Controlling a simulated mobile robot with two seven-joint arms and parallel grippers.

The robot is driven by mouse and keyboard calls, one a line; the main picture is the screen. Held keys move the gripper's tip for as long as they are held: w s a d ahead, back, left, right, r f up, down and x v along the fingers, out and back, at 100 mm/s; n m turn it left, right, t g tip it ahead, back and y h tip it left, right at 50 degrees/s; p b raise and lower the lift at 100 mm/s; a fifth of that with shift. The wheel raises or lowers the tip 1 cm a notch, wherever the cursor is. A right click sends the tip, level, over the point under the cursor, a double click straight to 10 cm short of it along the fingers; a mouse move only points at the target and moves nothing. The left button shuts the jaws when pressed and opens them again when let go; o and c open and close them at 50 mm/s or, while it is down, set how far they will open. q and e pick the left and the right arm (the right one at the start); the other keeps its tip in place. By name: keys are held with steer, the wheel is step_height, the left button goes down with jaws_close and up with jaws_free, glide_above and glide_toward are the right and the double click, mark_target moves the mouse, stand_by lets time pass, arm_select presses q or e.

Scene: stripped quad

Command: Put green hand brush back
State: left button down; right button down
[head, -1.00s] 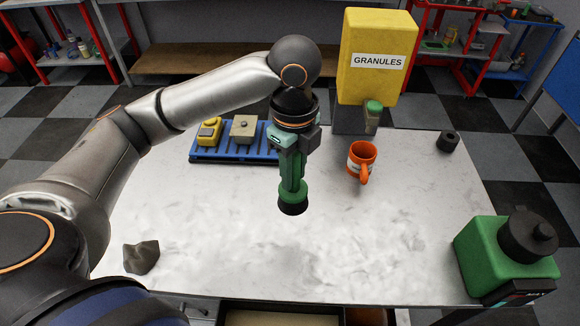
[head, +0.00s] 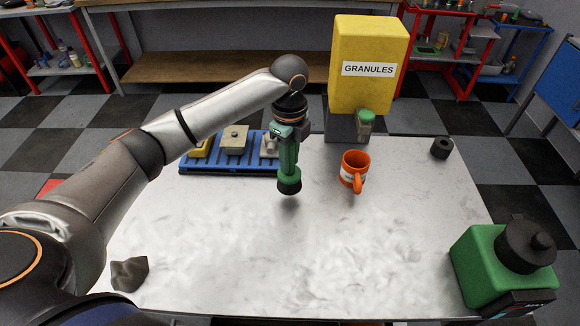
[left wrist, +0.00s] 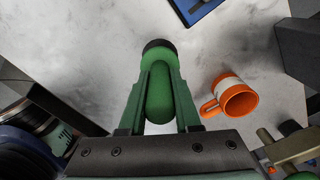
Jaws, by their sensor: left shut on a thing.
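The green hand brush (head: 289,179) hangs upright with its dark end down, above the white table. It also shows in the left wrist view (left wrist: 160,95), between the two green fingers. My left gripper (head: 287,158) is shut on its upper part. The dark lower end appears a little above the table top, just in front of the blue slatted tray (head: 223,169). My right gripper is in neither view.
The tray bears a yellow item (head: 200,149), a beige block (head: 234,139) and a pale piece (head: 269,146). An orange mug (head: 354,170), yellow granules dispenser (head: 368,65), black ring (head: 441,148), green machine (head: 490,268) and dark lump (head: 129,273) stand around. The front middle is clear.

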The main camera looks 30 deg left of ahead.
arm_select(q)
steer(key=shift+w+a+f, duration=0.1)
steer(key=shift+w+f, duration=0.3)
steer(key=shift+f, duration=0.05)
steer(key=shift+w+a+f+p, duration=0.1)
steer(key=shift+f+p, duration=0.2)
steer(key=shift+f, duration=1.4)
steer(key=c, duration=0.6)
jaws_free()
steer(key=shift+f, duration=0.1)
step_height(320, 180, up, 12)
steer(key=shift+r+b, duration=0.15)
steer(key=shift+b, duration=0.3)
